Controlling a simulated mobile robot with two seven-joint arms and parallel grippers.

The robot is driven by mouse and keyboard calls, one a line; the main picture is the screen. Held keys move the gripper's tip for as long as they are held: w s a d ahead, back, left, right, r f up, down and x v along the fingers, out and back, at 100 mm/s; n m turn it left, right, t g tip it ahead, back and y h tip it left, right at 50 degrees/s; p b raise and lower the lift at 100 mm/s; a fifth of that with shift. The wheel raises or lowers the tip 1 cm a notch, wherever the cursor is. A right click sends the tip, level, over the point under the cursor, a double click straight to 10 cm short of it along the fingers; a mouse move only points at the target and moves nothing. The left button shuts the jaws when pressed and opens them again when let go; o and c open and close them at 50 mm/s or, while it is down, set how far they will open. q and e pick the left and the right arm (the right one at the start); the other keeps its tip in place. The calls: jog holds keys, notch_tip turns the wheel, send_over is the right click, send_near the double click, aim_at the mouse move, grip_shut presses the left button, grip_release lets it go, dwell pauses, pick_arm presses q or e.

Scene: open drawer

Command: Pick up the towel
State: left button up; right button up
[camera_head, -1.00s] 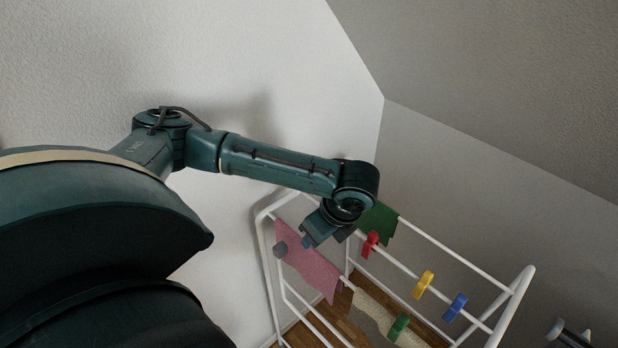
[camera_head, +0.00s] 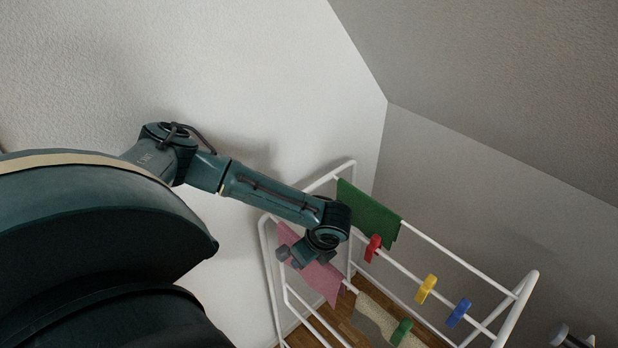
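A pink towel (camera_head: 322,280) hangs on the left side of a white drying rack (camera_head: 440,250). A green towel (camera_head: 368,212) hangs over the back bar, and a beige towel (camera_head: 378,318) hangs low near the front. My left gripper (camera_head: 296,261) is at the upper part of the pink towel and covers some of it. A grey peg-like piece (camera_head: 282,252) is right beside the gripper's tip. The fingers are too small and overlapped to tell whether they are open, or whether they touch the cloth. My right gripper is not in view.
Red (camera_head: 373,248), yellow (camera_head: 425,288), blue (camera_head: 458,311) and green (camera_head: 401,331) clothespins sit on the rack's bars. White walls are close behind the rack. A partly cut-off grey object (camera_head: 572,338) is at the lower right corner.

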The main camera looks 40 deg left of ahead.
pick_arm(q)
jog(key=shift+c, duration=0.6)
grip_shut()
jog(key=shift+r, duration=0.1)
